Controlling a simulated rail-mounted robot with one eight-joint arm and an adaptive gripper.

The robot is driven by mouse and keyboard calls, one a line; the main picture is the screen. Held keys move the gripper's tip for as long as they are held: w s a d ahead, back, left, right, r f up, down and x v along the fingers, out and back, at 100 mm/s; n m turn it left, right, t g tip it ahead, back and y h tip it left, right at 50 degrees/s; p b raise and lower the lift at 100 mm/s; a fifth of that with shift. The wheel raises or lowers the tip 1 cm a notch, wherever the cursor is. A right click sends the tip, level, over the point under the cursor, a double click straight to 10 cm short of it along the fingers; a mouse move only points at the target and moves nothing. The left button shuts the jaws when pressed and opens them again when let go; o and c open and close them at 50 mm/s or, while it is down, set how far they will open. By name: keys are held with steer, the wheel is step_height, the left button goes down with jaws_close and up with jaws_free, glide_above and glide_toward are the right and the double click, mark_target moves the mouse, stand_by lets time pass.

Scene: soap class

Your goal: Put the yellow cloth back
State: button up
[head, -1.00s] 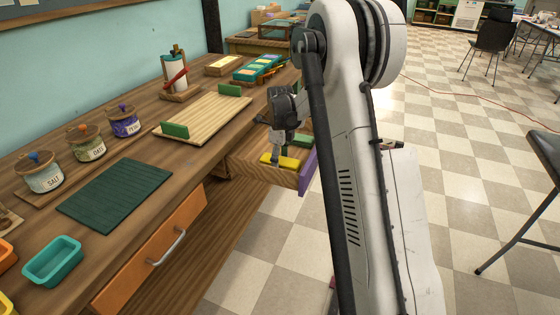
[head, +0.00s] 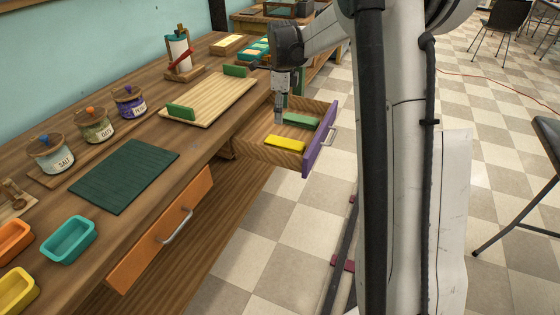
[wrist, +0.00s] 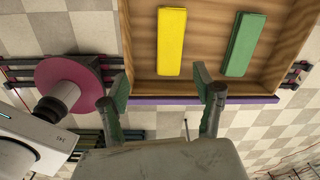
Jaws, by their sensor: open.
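The yellow cloth (head: 285,143), a flat folded strip, lies in the open drawer (head: 262,153) with the purple front. It also shows in the wrist view (wrist: 171,42), lying on the drawer floor. A green cloth (head: 300,120) lies beside it, a little apart; it is on the right in the wrist view (wrist: 242,45). My gripper (head: 279,120) is above the drawer, apart from both cloths. In the wrist view its two fingertips (wrist: 162,82) are spread with nothing between them.
A closed orange drawer (head: 160,230) is at the bench's front left. On the bench are a dark green mat (head: 125,175), a wooden board with green ends (head: 212,100), labelled jars (head: 95,126) and coloured trays (head: 68,240). Open floor lies right of the drawer.

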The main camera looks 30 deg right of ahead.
steer(key=s+a+r+n+t, duration=0.2)
steer(key=s+a+r+n, duration=0.4)
steer(key=s, duration=0.3)
steer(key=s+a+r+n+t, duration=0.1)
steer(key=s+a+r+n, duration=0.45)
steer(key=s+n, duration=0.2)
steer(key=s+a+f+n+t, duration=0.1)
steer(key=s+a+f+n, duration=0.1)
steer(key=s+n, duration=0.4)
steer(key=s+a+f+n+t, duration=0.2)
steer(key=s+a+n, duration=0.3)
steer(key=s, duration=0.6)
steer(key=shift+f+n+t, duration=0.25)
steer(key=shift+n+t, duration=0.05)
steer(key=shift+n, duration=0.35)
steer(key=shift+r, duration=0.1)
